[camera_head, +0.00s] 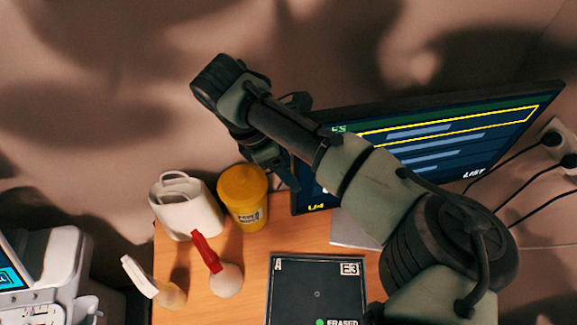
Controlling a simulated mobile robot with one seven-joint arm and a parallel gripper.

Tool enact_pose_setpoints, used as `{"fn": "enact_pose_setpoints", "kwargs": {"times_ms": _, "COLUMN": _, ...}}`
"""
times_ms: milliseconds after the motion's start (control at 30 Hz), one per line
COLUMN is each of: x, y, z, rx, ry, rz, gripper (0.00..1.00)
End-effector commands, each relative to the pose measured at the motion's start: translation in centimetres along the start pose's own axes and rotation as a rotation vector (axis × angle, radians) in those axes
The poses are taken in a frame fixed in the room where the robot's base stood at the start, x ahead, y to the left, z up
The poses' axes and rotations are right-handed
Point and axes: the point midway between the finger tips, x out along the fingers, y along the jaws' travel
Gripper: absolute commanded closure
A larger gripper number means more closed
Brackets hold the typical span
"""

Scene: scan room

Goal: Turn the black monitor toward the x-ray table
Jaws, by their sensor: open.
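The black monitor (490,140) stands at the back right of the wooden desk, its lit blue and green screen facing the camera at an angle. My arm crosses in front of it and hides part of the screen and stand. My gripper (283,172) is at the monitor's left edge, dark and partly hidden by my arm. It is open, and no held thing shows between its fingers. I cannot tell whether it touches the monitor's edge. The x-ray table is not in view.
On the desk (250,262) stand a yellow tub (242,197), a white container (187,208), a red-topped bottle (226,279) and a white-topped bottle (150,284). A black cassette (316,290) lies in front. Black cables (520,160) run to wall sockets at right. A white device (45,265) stands at left.

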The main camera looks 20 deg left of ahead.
Motion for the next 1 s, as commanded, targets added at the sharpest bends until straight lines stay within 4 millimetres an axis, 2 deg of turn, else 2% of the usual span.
{"fn": "enact_pose_setpoints", "kwargs": {"times_ms": 167, "x": -1.8, "y": 0.1, "z": -0.1, "rx": -0.002, "ry": 0.001, "rz": 0.004, "gripper": 0.43}}
{"fn": "enact_pose_setpoints", "kwargs": {"times_ms": 500, "x": -9.5, "y": 0.1, "z": 0.1, "rx": -0.001, "ry": -0.005, "rz": 0.005, "gripper": 0.43}}
{"fn": "enact_pose_setpoints", "kwargs": {"times_ms": 600, "x": -11.0, "y": 0.1, "z": 0.1, "rx": -0.001, "ry": -0.004, "rz": 0.004, "gripper": 0.43}}
{"fn": "enact_pose_setpoints", "kwargs": {"times_ms": 800, "x": -12.6, "y": 0.1, "z": 0.0, "rx": -0.001, "ry": -0.001, "rz": 0.002, "gripper": 0.43}}
{"fn": "enact_pose_setpoints", "kwargs": {"times_ms": 1000, "x": -12.9, "y": 0.0, "z": 0.0, "rx": 0.0, "ry": 0.0, "rz": 0.001, "gripper": 0.43}}
